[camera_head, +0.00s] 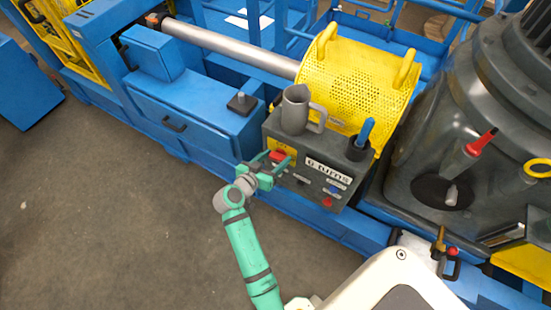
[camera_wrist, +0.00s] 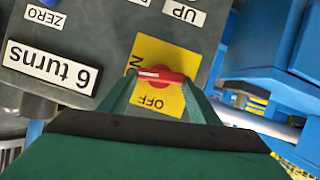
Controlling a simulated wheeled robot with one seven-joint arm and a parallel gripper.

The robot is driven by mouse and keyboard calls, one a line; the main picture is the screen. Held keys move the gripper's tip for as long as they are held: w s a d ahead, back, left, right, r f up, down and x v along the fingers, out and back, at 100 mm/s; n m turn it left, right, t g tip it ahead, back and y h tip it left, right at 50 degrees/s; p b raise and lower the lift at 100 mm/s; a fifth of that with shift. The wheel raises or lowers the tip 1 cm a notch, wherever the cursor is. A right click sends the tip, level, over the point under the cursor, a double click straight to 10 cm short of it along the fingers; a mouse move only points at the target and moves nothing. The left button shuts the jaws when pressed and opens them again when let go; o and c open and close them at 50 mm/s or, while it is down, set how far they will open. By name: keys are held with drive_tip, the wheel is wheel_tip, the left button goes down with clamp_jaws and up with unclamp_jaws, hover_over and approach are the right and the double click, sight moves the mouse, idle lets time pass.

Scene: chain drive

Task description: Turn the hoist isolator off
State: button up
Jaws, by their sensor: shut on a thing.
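The isolator is a red switch handle (camera_wrist: 160,77) on a yellow plate (camera_wrist: 176,52) marked OFF. A second label on the plate, ending in N, is partly hidden by a finger. In the wrist view the handle lies crosswise, its white mark at the left end towards that label; OFF is below it. In the head view, the red handle (camera_head: 277,156) is on the front left of the grey control box (camera_head: 312,178). My gripper (camera_wrist: 160,82) has a green finger at each end of the handle and is shut on it. It also shows in the head view (camera_head: 268,164).
The box carries a "6 turns" label (camera_wrist: 52,68), an UP label (camera_wrist: 184,12), a ZERO label (camera_wrist: 45,15) and other controls. Floor (camera_head: 120,220) at left is clear.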

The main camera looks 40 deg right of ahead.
drive_tip(key=n, duration=0.1)
drive_tip(key=n+g, duration=0.1)
drive_tip(key=n+g+h, duration=0.1)
drive_tip(key=shift+w+a+f, duration=0.15)
drive_tip(key=shift+w, duration=0.1)
drive_tip(key=n, duration=0.1)
drive_tip(key=n+g+h, duration=0.1)
drive_tip(key=shift+w+f+n, duration=0.15)
drive_tip(key=shift+w+n, duration=0.05)
drive_tip(key=shift+n, duration=0.2)
drive_tip(key=shift+w+a+f+n+g+h, duration=0.15)
drive_tip(key=shift+n+h, duration=0.15)
drive_tip(key=shift+n, duration=0.25)
drive_tip(key=shift+s+f+n+g+h, duration=0.15)
drive_tip(key=shift+n+h, duration=0.15)
drive_tip(key=shift+n, duration=0.25)
drive_tip(key=shift+w+f+n+g+h, duration=0.15)
drive_tip(key=shift+n+h, duration=0.3)
drive_tip(key=shift+n, duration=0.5)
drive_tip(key=shift+n+g+h, duration=0.15)
drive_tip(key=shift+n+h, duration=0.3)
drive_tip(key=shift+n, duration=0.5)
drive_tip(key=o, duration=1)
drive_tip(key=shift+o, duration=0.2)
